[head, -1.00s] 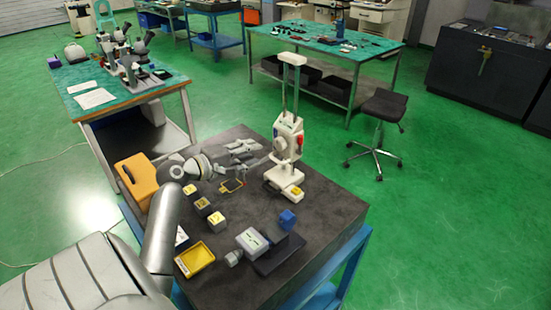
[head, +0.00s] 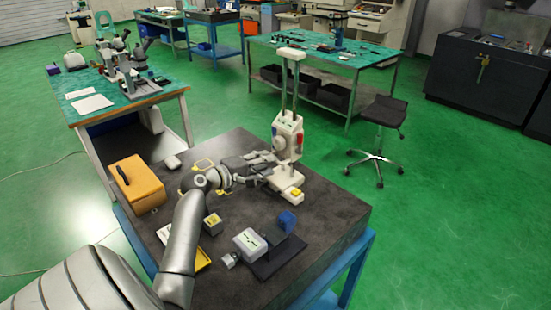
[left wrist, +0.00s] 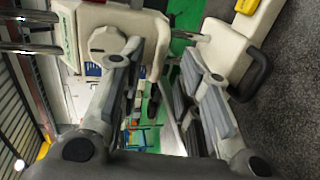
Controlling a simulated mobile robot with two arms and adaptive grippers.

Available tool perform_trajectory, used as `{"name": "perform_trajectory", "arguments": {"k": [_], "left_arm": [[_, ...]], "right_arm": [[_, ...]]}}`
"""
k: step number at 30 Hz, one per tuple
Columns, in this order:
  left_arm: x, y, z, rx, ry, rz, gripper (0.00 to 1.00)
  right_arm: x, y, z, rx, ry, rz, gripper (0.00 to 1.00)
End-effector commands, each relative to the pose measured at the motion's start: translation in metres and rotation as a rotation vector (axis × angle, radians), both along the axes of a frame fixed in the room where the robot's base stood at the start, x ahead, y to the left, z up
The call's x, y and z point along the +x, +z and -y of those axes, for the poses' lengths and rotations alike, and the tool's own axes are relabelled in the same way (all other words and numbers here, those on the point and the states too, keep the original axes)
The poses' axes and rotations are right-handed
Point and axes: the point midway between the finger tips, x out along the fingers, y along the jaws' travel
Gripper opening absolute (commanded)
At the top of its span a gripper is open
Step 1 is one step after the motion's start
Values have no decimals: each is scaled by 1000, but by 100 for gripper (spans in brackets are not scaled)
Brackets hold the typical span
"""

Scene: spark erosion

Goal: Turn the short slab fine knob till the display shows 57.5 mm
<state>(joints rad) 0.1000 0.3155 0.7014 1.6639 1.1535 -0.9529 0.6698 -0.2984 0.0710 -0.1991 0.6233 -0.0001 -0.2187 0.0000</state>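The white gauge (head: 287,133) stands upright on the dark table, its head on two columns. A grey knob with a raised slab (left wrist: 108,43) shows on its head in the left wrist view; I cannot tell if it is the short slab fine knob. A red knob (head: 299,139) shows on the right of the head. My left gripper (head: 266,160) is beside the gauge's lower left. In the left wrist view it (left wrist: 160,62) is open, with nothing between its fingers; the left fingertip overlaps the knob's edge. The display reading cannot be made out. My right gripper is out of view.
The dark table (head: 325,210) also carries an orange case (head: 137,184), a grey box (head: 250,242), a blue block (head: 288,220) and a yellow-topped block (head: 212,222). A stool (head: 384,113) stands beyond on open green floor.

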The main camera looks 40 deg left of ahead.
Motion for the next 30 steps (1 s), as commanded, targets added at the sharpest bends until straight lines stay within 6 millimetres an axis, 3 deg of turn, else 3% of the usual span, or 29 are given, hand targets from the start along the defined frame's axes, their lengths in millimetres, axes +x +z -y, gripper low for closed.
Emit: {"name": "perform_trajectory", "arguments": {"k": [3,9,21,28,30], "left_arm": [[21,-2,2,-4,0,1,32],[42,-9,3,-2,0,0,32],[48,-12,4,0,0,0,32],[48,-12,4,0,0,-1,3],[48,-12,4,0,0,-2,0]], "right_arm": [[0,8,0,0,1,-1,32],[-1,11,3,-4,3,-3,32],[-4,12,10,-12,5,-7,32],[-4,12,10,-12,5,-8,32],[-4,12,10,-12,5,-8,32]]}}
